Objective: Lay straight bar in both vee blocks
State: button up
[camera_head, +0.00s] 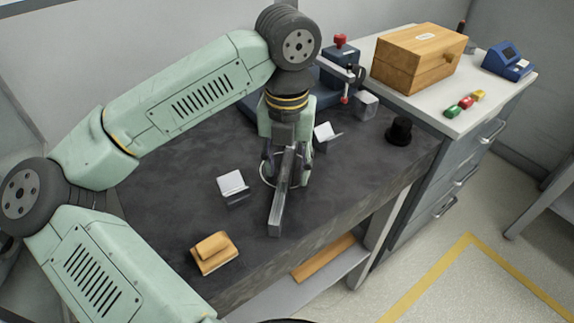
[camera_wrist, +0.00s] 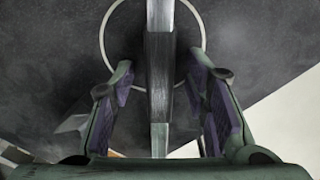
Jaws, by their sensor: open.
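The straight bar (camera_head: 281,201) is a long grey metal bar near the middle of the dark bench, its near end toward the front edge. My gripper (camera_head: 285,176) is over it, with one finger on each side. In the wrist view the bar (camera_wrist: 159,82) runs lengthwise between the open fingers, with gaps on both sides. I cannot tell whether the bar rests on the bench. One light grey vee block (camera_head: 232,186) stands left of the bar; the other vee block (camera_head: 325,133) is behind and right, partly hidden by my gripper.
A yellow-tan stepped block (camera_head: 214,252) lies at the front left. A black knob-like piece (camera_head: 399,131), a grey block (camera_head: 365,104) and a blue-and-red fixture (camera_head: 340,58) stand at the back right. A white ring (camera_wrist: 106,38) marks the bench under my gripper.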

grip_shut()
dwell(0.5)
dwell(0.5)
